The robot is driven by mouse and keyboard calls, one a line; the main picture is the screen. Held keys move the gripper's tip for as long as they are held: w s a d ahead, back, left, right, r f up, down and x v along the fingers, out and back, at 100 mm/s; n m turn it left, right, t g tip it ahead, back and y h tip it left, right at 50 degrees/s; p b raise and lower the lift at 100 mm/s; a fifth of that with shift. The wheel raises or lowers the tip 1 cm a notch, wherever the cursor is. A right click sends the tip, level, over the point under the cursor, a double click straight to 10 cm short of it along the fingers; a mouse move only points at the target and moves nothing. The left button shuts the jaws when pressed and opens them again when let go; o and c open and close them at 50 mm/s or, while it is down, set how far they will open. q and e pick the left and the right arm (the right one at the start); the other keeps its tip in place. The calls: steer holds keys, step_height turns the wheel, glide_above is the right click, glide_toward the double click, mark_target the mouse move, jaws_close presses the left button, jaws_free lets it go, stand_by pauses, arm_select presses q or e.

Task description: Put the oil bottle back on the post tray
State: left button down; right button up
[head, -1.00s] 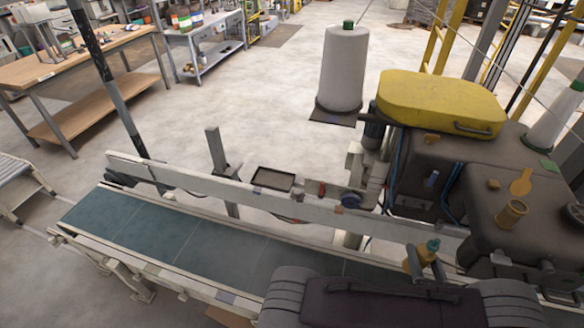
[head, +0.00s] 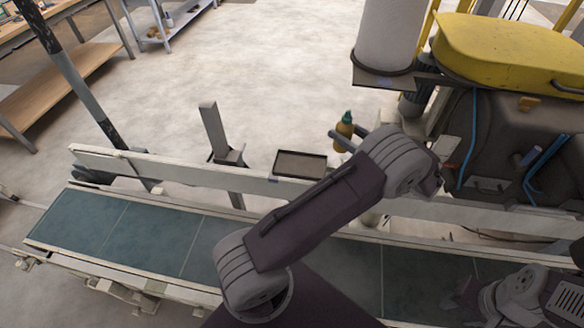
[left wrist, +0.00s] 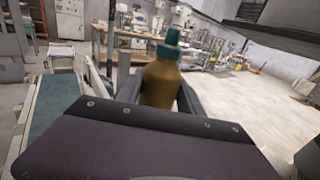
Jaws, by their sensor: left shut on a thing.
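The oil bottle (head: 344,128), amber with a teal cap, is upright in my left gripper (head: 348,138). In the left wrist view the bottle (left wrist: 160,84) stands between the fingers, its lower part hidden by my gripper body. The post tray (head: 300,164) is a small dark rectangular tray by the conveyor's far rail; its surface looks empty. The bottle is to the right of the tray and apart from it in the picture. Part of my right arm (head: 525,300) shows at the lower right; its fingers are not clear.
The conveyor (head: 150,238) with its pale rail (head: 120,160) runs below the tray. A grey upright post (head: 213,130) stands left of the tray. The machine with a yellow cover (head: 510,50) and a large pale roll (head: 388,35) are to the right. Open floor lies beyond.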

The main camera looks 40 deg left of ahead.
arm_select(q)
steer(key=shift+s+d+r, duration=0.1)
steer(key=shift+d, duration=0.1)
steer(key=s+a+f, duration=0.1)
steer(key=a+f, duration=0.2)
steer(key=s+a+f, duration=0.2)
steer(key=a+f, duration=0.2)
steer(key=s+a+f, duration=0.2)
steer(key=a+f, duration=0.1)
steer(key=f, duration=0.1)
steer(key=shift+s+a+f+p, duration=0.15)
steer(key=shift+s+a+p, duration=0.05)
steer(key=shift+a+p, duration=0.15)
steer(key=shift+s+f, duration=0.1)
steer(key=shift+f, duration=0.05)
steer(key=c, duration=0.7)
jaws_free()
steer(key=shift+c, duration=0.2)
